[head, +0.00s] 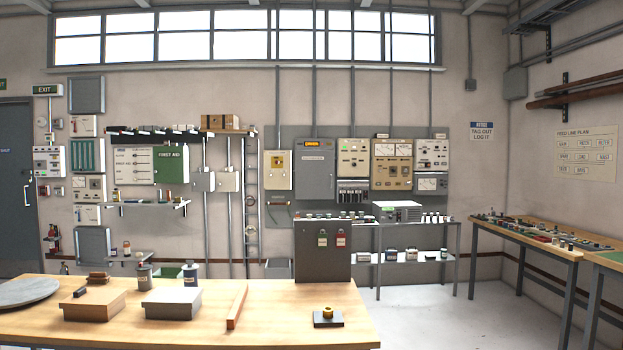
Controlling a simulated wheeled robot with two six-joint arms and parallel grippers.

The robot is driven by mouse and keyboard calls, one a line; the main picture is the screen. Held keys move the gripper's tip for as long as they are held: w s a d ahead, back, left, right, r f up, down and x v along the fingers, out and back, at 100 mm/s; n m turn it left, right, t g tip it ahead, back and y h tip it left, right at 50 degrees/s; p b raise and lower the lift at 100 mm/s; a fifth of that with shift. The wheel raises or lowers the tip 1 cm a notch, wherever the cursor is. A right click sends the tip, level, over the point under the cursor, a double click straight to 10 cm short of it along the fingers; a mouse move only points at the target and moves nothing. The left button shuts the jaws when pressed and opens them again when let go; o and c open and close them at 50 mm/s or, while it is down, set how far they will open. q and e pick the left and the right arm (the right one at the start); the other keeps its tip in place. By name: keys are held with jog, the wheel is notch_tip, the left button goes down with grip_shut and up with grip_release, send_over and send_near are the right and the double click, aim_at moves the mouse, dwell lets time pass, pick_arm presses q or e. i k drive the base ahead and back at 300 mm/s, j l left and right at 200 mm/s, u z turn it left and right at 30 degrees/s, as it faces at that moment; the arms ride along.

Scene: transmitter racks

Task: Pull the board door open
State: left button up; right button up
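A grey cabinet (314,172) with a flat front door hangs on the grey wall panel across the room. An orange-lit label (314,144) sits at its top. Its door looks shut, and its handle is too small to make out. I cannot tell for certain that this is the board door, as other plain grey boxes also hang on the wall, one at the upper left (86,95) and one lower down (93,245). Neither of my grippers is in view.
A wooden table (270,300) with boxes, bottles and a wooden bar spans the near left. A workbench (530,240) lines the right wall. Floor is clear at the right of the table.

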aim_at(314, 170)
jog(key=i+l+z, duration=0.45)
jog(key=i+z, duration=0.2)
jog(key=i, duration=0.15)
jog(key=i+l+z, duration=0.15)
jog(key=i, duration=0.55)
jog(key=i+l+z, duration=0.1)
jog(key=i, duration=0.55)
jog(key=i+l+z, duration=0.15)
jog(key=i, duration=0.55)
jog(key=i+j+u, duration=0.15)
jog(key=i+u, duration=0.25)
jog(key=i, duration=0.2)
jog(key=i+u, duration=0.35)
jog(key=i, duration=0.25)
jog(key=i+l+u, duration=0.4)
jog(key=i, duration=0.15)
jog(key=i+u, duration=0.1)
jog(key=i, duration=3.3)
jog(key=j, duration=0.1)
